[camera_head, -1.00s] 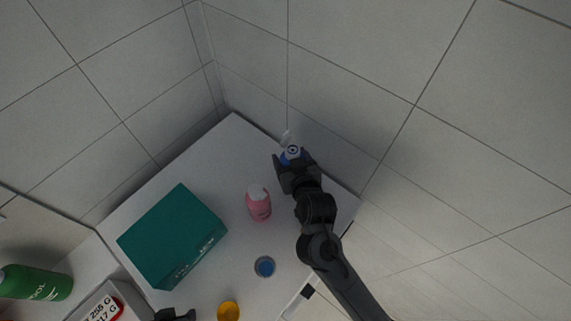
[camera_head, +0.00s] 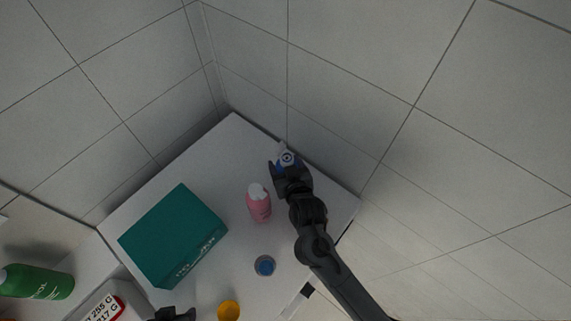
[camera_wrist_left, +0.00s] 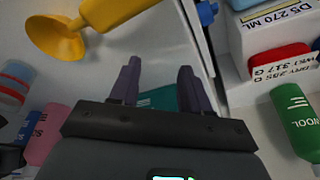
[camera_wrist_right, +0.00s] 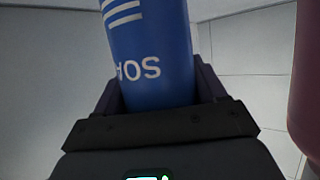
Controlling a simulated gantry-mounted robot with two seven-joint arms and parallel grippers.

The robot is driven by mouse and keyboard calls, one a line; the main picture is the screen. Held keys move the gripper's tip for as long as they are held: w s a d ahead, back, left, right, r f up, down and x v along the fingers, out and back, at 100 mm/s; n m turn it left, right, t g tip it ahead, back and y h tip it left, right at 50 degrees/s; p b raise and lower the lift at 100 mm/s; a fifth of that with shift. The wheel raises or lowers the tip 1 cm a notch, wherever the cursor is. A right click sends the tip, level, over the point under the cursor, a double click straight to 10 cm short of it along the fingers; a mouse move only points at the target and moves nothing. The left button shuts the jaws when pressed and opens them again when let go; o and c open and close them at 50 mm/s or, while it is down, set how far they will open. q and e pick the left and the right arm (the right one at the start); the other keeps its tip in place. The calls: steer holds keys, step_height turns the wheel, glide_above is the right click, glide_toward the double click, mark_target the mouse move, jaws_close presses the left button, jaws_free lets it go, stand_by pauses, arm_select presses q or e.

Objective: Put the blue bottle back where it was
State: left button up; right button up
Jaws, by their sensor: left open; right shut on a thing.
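The blue bottle (camera_wrist_right: 155,50) with white lettering fills the middle of the right wrist view, between the fingers of my right gripper (camera_wrist_right: 160,95). I cannot tell whether the bottle's base touches the surface. My left gripper (camera_wrist_left: 155,85) is open and empty; only a bit of it (camera_head: 176,314) shows at the bottom of the head view.
A pink bottle (camera_head: 259,204) stands left of my right arm. A teal box (camera_head: 173,236) is further left. A blue-topped cup (camera_head: 264,266) and a yellow item (camera_head: 228,311) are nearer. Bare surface (camera_head: 205,160) lies left of the pink bottle.

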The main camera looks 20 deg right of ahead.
steer(key=o, duration=1.3)
steer(key=shift+f, duration=0.1)
steer(key=shift+c, duration=0.2)
arm_select(q)
steer(key=shift+f, duration=0.2)
arm_select(e)
steer(key=d+v, duration=0.1)
steer(key=v, duration=1.1)
steer(key=shift+a, duration=0.45)
